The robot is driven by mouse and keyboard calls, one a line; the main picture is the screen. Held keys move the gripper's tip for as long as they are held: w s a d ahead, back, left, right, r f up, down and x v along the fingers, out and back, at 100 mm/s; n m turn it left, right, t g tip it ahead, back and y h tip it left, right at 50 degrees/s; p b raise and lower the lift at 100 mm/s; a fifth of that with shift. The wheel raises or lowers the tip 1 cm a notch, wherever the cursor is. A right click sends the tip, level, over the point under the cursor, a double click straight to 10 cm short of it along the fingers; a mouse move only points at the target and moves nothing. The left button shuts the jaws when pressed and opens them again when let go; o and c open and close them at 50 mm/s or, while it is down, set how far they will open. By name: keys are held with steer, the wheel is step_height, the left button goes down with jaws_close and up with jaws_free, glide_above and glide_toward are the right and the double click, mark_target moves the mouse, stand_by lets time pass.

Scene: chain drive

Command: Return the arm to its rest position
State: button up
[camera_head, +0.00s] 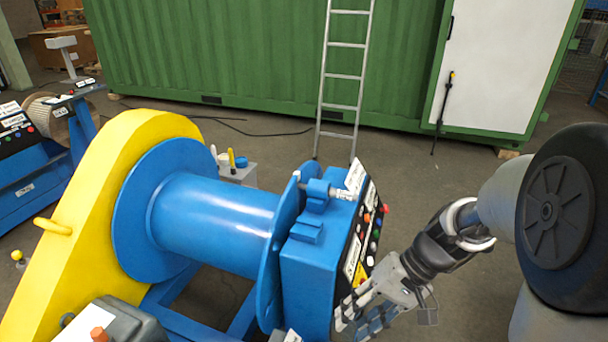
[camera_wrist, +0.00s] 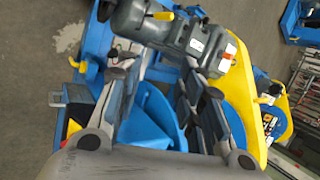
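My gripper (camera_head: 362,316) is at the lower right of the blue control box (camera_head: 310,275) in the head view, low beside its button panel (camera_head: 366,240). Whether it touches the box cannot be told. In the wrist view my gripper (camera_wrist: 160,75) has its two dark fingers apart, with nothing held between them. Blue parts of the machine show through the gap. The blue drum (camera_head: 215,215) and the yellow chain guard (camera_head: 85,235) stand left of the box.
A dark grey motor housing (camera_wrist: 170,35) lies beyond the fingertips in the wrist view. In the head view, a ladder (camera_head: 343,85) leans on a green container (camera_head: 220,50) behind the machine. Bare floor (camera_head: 450,185) lies between the panel and the container.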

steer(key=s+d+r+t+h, duration=0.2)
steer(key=s+r+t+h, duration=0.1)
steer(key=s+r, duration=0.3)
steer(key=s+d+r+n+t+h, duration=0.1)
steer(key=s+d+r+t+h, duration=0.1)
steer(key=s+r, duration=0.4)
steer(key=shift+s+t+h, duration=0.15)
steer(key=shift+t+h, duration=0.35)
steer(key=shift+h, duration=0.4)
